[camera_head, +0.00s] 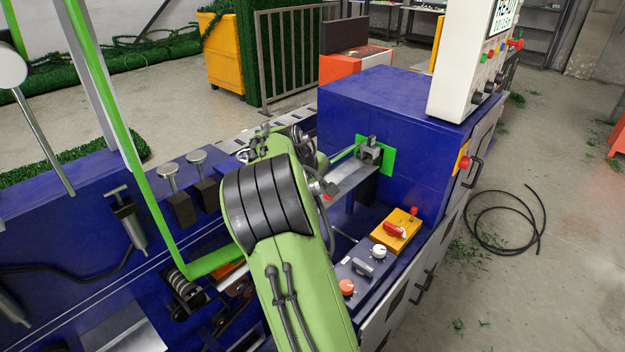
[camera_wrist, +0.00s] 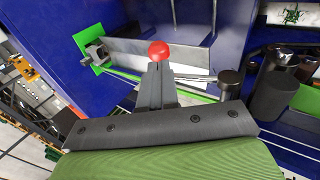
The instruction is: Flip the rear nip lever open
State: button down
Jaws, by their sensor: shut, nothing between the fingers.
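The lever's round red knob (camera_wrist: 158,50) shows in the wrist view, at the upper middle, just beyond my fingertips. The same red knob seems to show small in the head view (camera_head: 330,189), right of my arm. My gripper (camera_wrist: 156,68) has its grey fingers shut together with nothing between them. The fingertips line up just below the knob; I cannot tell whether they touch it. The lever's shaft and pivot are hidden behind the fingers. In the head view my green arm hides the gripper.
A blue machine housing (camera_head: 390,105) with a green-framed opening (camera_head: 388,163) stands behind. A metal plate (camera_wrist: 135,52) and green strands run near the knob. Dark cylindrical posts (camera_wrist: 277,92) stand close on the right. A control panel (camera_head: 370,262) with knobs lies to the right of my arm.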

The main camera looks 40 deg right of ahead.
jog(key=x, duration=0.3)
